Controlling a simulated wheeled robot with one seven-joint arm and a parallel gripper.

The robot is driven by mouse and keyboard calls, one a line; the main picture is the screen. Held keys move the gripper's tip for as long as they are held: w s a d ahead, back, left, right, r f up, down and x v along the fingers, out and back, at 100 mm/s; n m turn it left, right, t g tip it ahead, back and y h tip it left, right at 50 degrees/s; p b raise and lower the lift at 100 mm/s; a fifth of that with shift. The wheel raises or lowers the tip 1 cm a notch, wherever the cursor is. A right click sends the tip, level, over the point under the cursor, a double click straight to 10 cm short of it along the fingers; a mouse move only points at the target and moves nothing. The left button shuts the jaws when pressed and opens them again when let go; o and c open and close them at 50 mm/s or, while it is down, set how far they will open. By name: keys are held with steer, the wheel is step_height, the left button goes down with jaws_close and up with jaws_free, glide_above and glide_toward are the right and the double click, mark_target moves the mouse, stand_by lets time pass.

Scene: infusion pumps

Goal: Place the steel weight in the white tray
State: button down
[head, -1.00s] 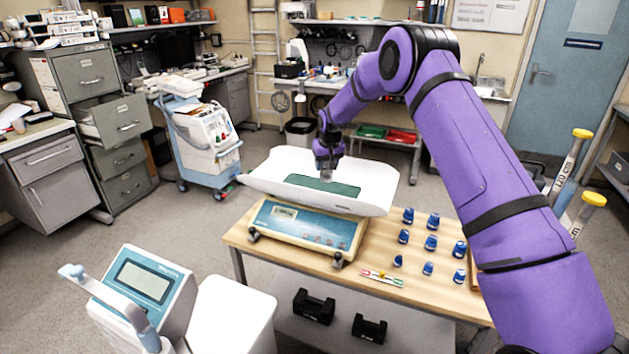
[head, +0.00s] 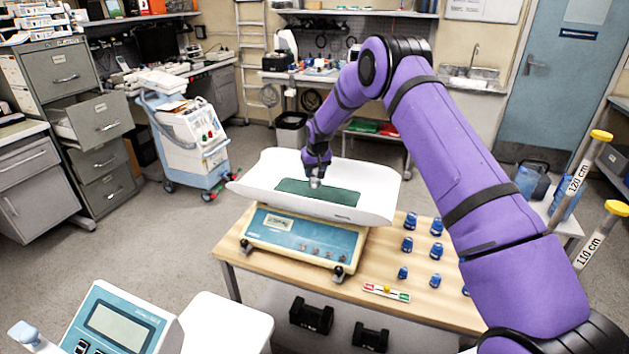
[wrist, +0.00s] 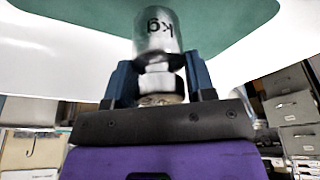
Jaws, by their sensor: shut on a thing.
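I cannot tell whether the weight touches the mat. The tray is a wide curved pan on top of a blue-fronted scale (head: 300,238).
The scale stands on a wooden table (head: 375,265). Several blue weights (head: 436,227) stand right of it, and a small coloured level (head: 386,292) lies in front. A monitor (head: 118,325) is at front left. Black weights (head: 311,316) sit below the table.

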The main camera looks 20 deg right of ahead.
mark_target(315, 174)
steer(key=shift+f, duration=1.75)
steer(key=shift+f, duration=0.1)
steer(key=shift+c, duration=2.3)
jaws_free()
steer(key=shift+f, duration=0.1)
steer(key=v, duration=1.2)
steer(key=shift+r, duration=0.3)
